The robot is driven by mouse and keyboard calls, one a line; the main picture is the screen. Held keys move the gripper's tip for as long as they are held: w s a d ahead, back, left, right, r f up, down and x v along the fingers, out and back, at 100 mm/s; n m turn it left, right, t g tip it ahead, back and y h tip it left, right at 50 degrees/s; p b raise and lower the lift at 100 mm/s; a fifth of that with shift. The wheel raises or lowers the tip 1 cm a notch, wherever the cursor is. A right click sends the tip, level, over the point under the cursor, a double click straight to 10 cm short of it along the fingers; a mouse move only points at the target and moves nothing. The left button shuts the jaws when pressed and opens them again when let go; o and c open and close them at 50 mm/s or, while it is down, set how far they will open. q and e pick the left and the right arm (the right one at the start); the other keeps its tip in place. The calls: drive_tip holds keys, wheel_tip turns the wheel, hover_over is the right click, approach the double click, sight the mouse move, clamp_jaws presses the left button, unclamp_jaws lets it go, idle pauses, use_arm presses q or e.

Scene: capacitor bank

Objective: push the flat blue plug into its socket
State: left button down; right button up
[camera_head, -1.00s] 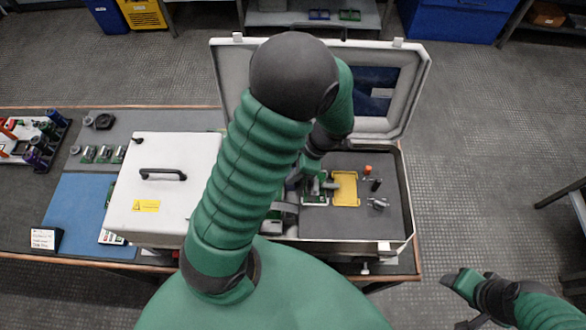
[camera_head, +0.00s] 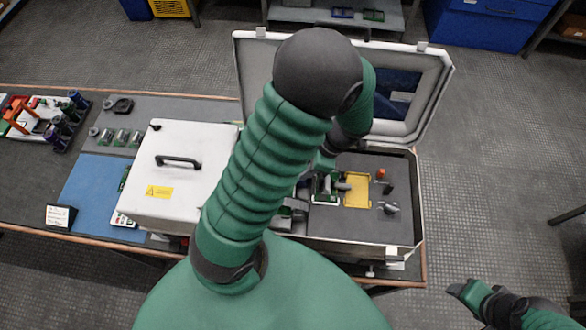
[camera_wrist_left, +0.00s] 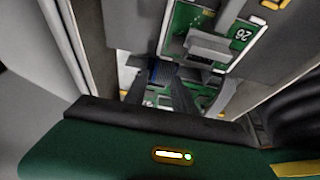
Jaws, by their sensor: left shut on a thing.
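The flat blue plug (camera_wrist_left: 160,72) shows as a small dark blue piece between the fingers of my left gripper (camera_wrist_left: 163,84) in the left wrist view. The gripper is shut on it, above a green circuit board low in the case. In the head view my own arm hides most of this gripper and the plug. I cannot make out the socket, nor whether the plug touches it. My right gripper (camera_head: 468,292) is at the lower right of the head view, away from the bench; its jaws are too small to read.
The open case (camera_head: 408,240) has a raised lid (camera_head: 430,85) at its back. A board marked 26 (camera_wrist_left: 240,36) is close to the left gripper. A yellow tray (camera_head: 357,190) and small parts lie to the right. A white box (camera_head: 180,145) with a handle stands at left.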

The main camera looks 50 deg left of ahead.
use_arm(q)
drive_tip(key=shift+r+p, duration=1.2)
drive_tip(key=shift+r, duration=0.6)
drive_tip(key=shift+s+a, duration=0.1)
drive_tip(key=shift+s+a, duration=1.1)
drive_tip(key=shift+a, duration=0.3)
drive_tip(key=shift+f, duration=0.15)
drive_tip(key=shift+f+b, duration=0.8)
drive_tip(key=shift+b, duration=0.05)
drive_tip(key=shift+f+b, duration=0.55)
drive_tip(key=shift+f, duration=0.1)
drive_tip(key=c, duration=0.9)
unclamp_jaws()
drive_tip(key=shift+c, duration=0.2)
